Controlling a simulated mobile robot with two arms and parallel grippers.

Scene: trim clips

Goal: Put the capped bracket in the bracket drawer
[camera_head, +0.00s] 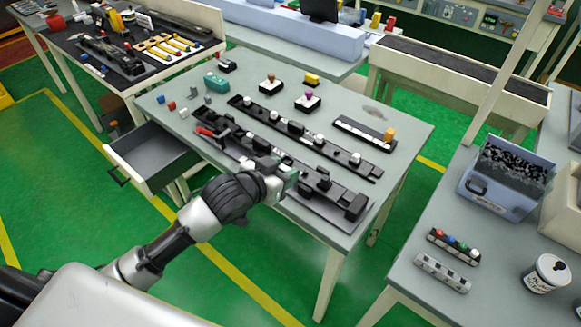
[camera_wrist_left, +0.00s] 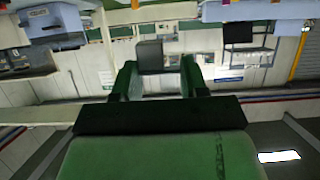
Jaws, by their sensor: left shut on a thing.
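My left gripper (camera_head: 287,180) is over the near edge of the grey work table, beside the long black rail assembly. In the left wrist view its green fingers (camera_wrist_left: 159,75) are shut on a small dark grey block (camera_wrist_left: 150,54). I cannot tell whether this is the capped bracket; in the head view the gripper hides most of it. An open drawer (camera_head: 150,150), grey inside with a black handle, sticks out on the table's left side and looks empty. Capped pieces stand at the back of the table: brown-capped (camera_head: 270,85), purple-capped (camera_head: 307,101) and a green one (camera_head: 216,83). My right gripper is out of view.
Black rails (camera_head: 310,140) with several clips run across the table. A red-handled tool (camera_head: 208,133) and small coloured blocks lie at its left. A side table at right holds a blue bin (camera_head: 500,190), a capped strip (camera_head: 453,246) and a white tub (camera_head: 546,273). Green floor is clear below the drawer.

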